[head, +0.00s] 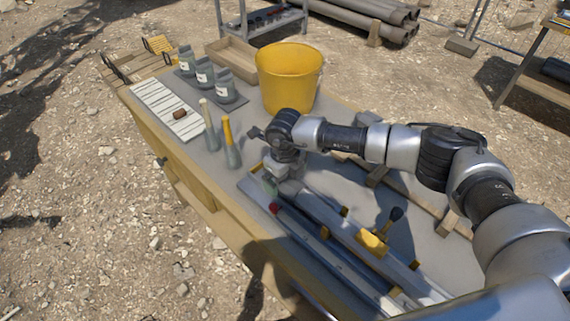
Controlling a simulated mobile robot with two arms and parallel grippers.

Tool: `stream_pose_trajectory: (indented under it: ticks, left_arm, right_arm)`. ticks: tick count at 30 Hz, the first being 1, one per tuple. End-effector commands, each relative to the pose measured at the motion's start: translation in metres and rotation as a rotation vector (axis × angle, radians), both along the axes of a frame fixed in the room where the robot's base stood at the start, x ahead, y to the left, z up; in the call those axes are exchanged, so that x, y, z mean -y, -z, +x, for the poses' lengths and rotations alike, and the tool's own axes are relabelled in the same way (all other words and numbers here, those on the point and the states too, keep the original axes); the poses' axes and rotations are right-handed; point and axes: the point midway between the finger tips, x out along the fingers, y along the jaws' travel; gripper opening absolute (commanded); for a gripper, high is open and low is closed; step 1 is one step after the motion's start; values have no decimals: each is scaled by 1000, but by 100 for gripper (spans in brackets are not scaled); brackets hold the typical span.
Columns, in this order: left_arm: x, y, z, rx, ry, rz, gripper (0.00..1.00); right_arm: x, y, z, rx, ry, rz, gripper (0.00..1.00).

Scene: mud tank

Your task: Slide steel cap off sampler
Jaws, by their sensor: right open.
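The sampler (345,228) is a long grey steel tube lying in a tray (247,184) on the bench, running from the middle to the lower right. My right gripper (284,183) is open and points down at the tube's far-left end. The steel cap cannot be made out clearly there, as the gripper covers most of that end. Whether the fingers touch it I cannot tell. A yellow clamp (372,242) with a dark-knobbed lever sits on the tube's nearer part. My left gripper is not in view.
A small red knob (275,208) is near the gripper.

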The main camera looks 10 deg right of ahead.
Motion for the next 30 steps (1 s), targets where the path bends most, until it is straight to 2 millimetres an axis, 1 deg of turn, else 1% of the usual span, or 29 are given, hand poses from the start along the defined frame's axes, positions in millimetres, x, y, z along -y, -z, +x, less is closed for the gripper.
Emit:
stream_pose_trajectory:
  ticks: [4,11,12,25,30]
  left_arm:
    - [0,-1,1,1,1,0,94]
    - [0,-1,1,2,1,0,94]
    - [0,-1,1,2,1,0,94]
    - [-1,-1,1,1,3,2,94]
    - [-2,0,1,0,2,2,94]
  right_arm:
    - [-1,6,0,2,-1,1,94]
    - [0,6,0,2,-1,1,94]
    - [0,6,0,2,-1,1,92]
    - [0,6,0,1,-1,1,26]
    - [0,6,1,2,0,1,26]
